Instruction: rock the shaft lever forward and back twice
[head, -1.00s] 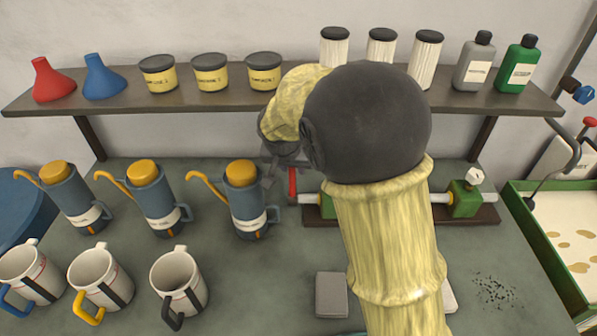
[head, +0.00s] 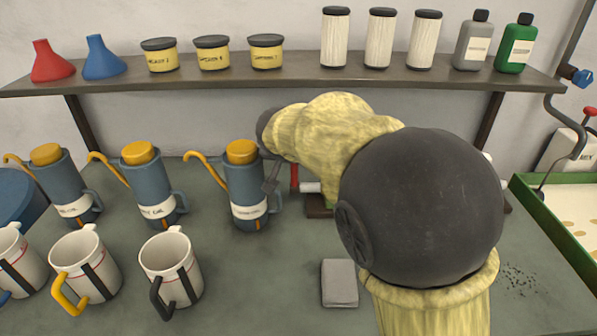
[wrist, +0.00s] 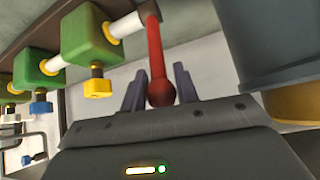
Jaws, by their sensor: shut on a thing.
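The red shaft lever (head: 294,177) shows as a short upright bar just left of my arm in the head view. In the wrist view the lever (wrist: 156,50) hangs from the end of the white shaft (wrist: 126,25), its round knob low between my fingers. My gripper (wrist: 159,78) is shut on the lever near the knob. In the head view my gripper (head: 270,180) is beside the right-hand blue can. The shaft passes through green blocks (wrist: 90,42) with coloured fittings below. My arm hides most of the shaft and its dark base (head: 319,212) in the head view.
Blue cans (head: 246,185) with yellow lids stand close left of my gripper, white mugs (head: 171,265) in front. A grey block (head: 340,282) lies on the bench. A shelf (head: 215,82) with tubs and bottles runs behind. A green tray (head: 545,220) is at right.

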